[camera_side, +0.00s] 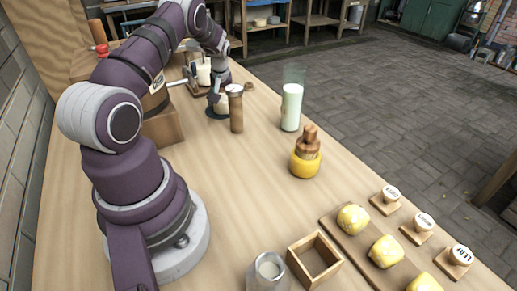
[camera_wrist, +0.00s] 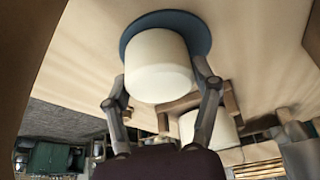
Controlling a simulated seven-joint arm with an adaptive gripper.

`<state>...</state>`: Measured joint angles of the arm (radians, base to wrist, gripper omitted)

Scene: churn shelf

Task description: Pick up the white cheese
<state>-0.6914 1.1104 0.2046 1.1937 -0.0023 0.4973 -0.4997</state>
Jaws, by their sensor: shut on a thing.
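The white cheese (camera_wrist: 158,68) is a plain, pale cylinder on a round blue plate (camera_wrist: 203,32) in the wrist view. My gripper (camera_wrist: 164,76) has one finger on each side of the cheese and is shut on it. The cheese still appears to be on the plate; I cannot tell whether there is a gap. In the side view the cheese (camera_side: 222,106) is partly hidden by my gripper (camera_side: 217,93) and a brown-topped jar.
A second white cylinder (camera_side: 203,73) stands in a wooden frame behind. Close by are the brown jar (camera_side: 236,108) and a tall glass of pale liquid (camera_side: 291,106). A yellow pot (camera_side: 305,161), wooden box (camera_side: 313,260) and yellow lumps on a board (camera_side: 337,222) stand nearer the camera.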

